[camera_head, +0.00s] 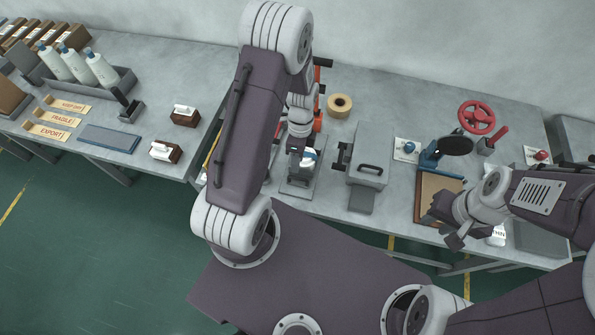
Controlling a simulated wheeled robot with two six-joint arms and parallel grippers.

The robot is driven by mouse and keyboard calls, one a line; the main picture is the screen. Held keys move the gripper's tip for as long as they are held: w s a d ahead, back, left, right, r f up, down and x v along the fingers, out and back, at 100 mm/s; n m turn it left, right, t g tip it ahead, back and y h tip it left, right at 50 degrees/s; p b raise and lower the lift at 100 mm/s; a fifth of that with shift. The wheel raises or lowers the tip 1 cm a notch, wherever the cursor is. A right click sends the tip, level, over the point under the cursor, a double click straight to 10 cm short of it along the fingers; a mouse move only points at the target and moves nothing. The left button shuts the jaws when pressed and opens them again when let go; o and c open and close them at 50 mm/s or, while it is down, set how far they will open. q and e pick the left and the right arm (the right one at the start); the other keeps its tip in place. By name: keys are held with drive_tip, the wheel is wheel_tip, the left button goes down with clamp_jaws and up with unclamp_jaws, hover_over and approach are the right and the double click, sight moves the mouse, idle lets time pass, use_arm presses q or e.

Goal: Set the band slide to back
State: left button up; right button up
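I cannot tell for sure which part is the band slide. A machine with a red-orange frame (318,95) and a grey base plate (303,188) stands mid-bench, largely hidden by my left arm. My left gripper (302,160) points down over that plate, beside a small blue and white part (309,156). Whether its fingers are apart or touching that part is too small to tell. My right gripper (440,228) is over the front edge of a brown board (428,187), with its fingers spread and nothing visible between them.
A grey box with a handle (369,164) and a tape roll (339,105) are right of the machine. A red handwheel (477,117) and a blue stand with a dark disc (430,158) are further right. White bottles (101,68) and label strips (52,118) are on the left bench.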

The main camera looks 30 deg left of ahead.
sight(296, 177)
use_arm(q)
drive_tip(key=f, duration=0.4)
drive_tip(key=s+f, duration=0.1)
drive_tip(key=f, duration=0.1)
drive_tip(key=shift+d+f+p, duration=0.1)
drive_tip(key=shift+f+p, duration=0.2)
drive_tip(key=shift+p, duration=0.1)
drive_tip(key=shift+c, duration=0.2)
clamp_jaws()
idle(0.7)
